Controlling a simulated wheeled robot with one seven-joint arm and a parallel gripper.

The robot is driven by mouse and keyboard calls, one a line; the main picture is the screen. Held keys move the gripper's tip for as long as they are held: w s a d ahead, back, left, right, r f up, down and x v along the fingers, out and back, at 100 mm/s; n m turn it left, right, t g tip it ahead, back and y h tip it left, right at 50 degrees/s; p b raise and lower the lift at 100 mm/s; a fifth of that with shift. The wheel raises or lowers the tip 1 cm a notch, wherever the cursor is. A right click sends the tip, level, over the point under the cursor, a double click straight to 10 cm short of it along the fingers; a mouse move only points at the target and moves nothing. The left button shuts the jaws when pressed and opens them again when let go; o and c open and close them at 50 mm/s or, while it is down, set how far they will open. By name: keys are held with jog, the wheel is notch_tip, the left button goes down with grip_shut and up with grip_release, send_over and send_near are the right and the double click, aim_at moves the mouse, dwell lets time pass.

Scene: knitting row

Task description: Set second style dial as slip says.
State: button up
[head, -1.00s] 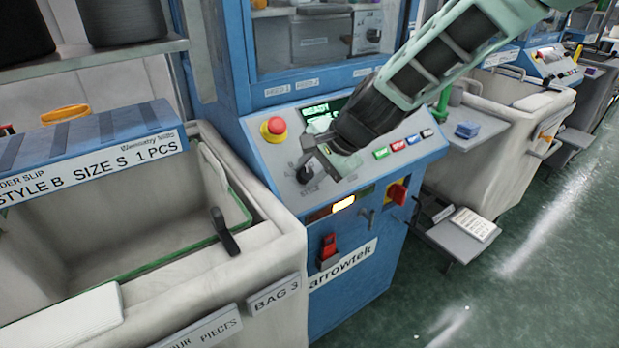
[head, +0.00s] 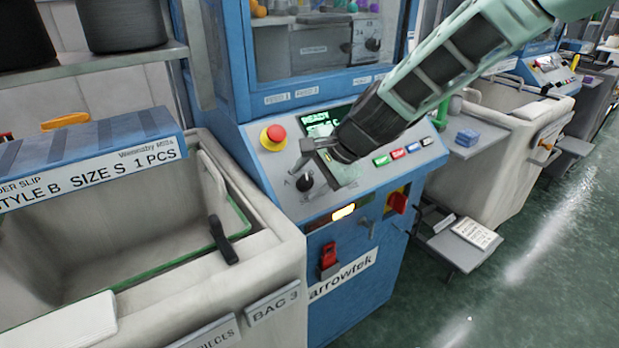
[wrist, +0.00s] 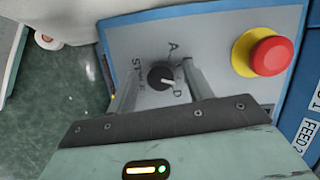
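The black style dial (head: 304,181) sits on the sloped panel of the blue machine (head: 264,185), below the red stop button. In the wrist view the dial (wrist: 161,75) has a pale pointer mark towards the letter D; an A and the word STYLE also show, and other letters are hidden. My gripper (head: 326,165) is open just above and right of the dial in the head view. Its fingers (wrist: 161,66) stand on either side of the dial in the wrist view, with no visible grip. The order slip (head: 95,172) reads STYLE B, SIZE S, 1 PCS.
A red stop button (head: 273,137) on a yellow base is close to the dial. A screen (head: 325,121) reading READY is partly behind my arm. Coloured buttons (head: 398,153) line the panel's right. A white bin (head: 270,260) labelled BAG 3 stands at left.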

jog(key=v, duration=1.7)
jog(key=shift+d, duration=0.2)
jog(key=shift+r, duration=0.15)
jog(key=s+d+f+n+g+h, duration=0.1)
jog(key=s+f+n+h, duration=0.1)
jog(key=s+n, duration=0.3)
jog(key=s+d+f+n+g+h+p, duration=0.1)
jog(key=s+f+n, duration=0.3)
jog(key=s, duration=0.8)
jog(key=s+d+f+n+g+h+p, duration=0.1)
jog(key=s+d+f+n+h, duration=0.1)
jog(key=s+n, duration=0.5)
jog(key=shift+s+d+f+n+g+h, duration=0.4)
jog(key=shift+s+f, duration=0.25)
jog(key=shift+s, duration=0.1)
